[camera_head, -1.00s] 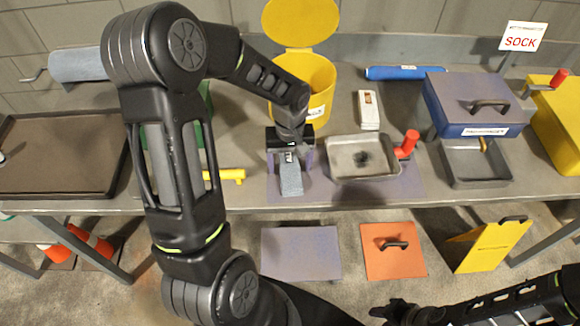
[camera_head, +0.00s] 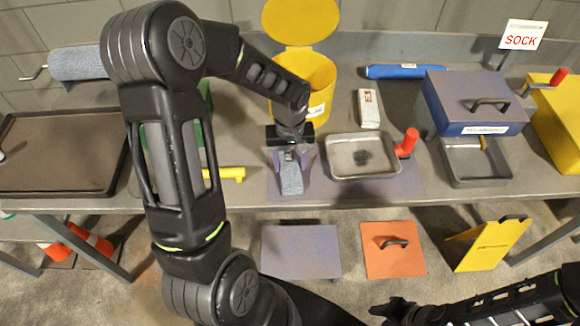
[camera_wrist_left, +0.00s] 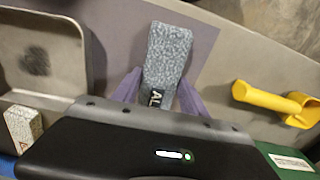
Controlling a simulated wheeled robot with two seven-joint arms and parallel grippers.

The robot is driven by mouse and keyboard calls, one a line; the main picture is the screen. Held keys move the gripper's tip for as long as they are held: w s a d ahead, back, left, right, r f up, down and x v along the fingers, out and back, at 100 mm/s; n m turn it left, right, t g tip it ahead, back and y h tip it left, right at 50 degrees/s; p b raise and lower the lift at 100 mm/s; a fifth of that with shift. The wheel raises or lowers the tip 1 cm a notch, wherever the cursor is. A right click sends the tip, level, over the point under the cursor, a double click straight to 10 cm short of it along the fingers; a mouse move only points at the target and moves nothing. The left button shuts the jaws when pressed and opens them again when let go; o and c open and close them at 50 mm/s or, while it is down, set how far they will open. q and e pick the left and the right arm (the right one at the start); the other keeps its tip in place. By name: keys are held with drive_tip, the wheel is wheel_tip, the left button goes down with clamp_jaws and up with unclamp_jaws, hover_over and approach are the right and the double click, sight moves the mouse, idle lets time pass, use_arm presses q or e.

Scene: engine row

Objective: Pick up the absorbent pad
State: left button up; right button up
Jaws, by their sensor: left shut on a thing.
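The absorbent pad (camera_head: 291,180) is a narrow grey-blue speckled block with a dark label near one end. It also shows in the left wrist view (camera_wrist_left: 168,55), between the purple fingers. My left gripper (camera_head: 290,163) is shut on the pad's labelled end, over a purple mat (camera_wrist_left: 205,45) near the bench's front edge. Its fingers show in the left wrist view (camera_wrist_left: 157,92) on both sides of the pad. I cannot tell whether the pad touches the mat. My right gripper (camera_head: 388,311) is low at the bottom of the head view, away from the bench; its jaw opening is unclear.
A grey metal tray (camera_head: 340,172) with a dark stain lies just right of the pad, beside a red-handled tool (camera_head: 407,143). A yellow bin (camera_head: 316,78) with its lid up stands behind. A yellow-handled tool (camera_head: 228,173) lies to the left.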

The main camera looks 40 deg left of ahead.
sight(290, 165)
use_arm(q)
drive_tip(key=c, duration=0.6)
drive_tip(key=shift+c, duration=0.2)
wheel_tip(290, 165, up, 10)
drive_tip(key=b, duration=0.1)
idle(0.5)
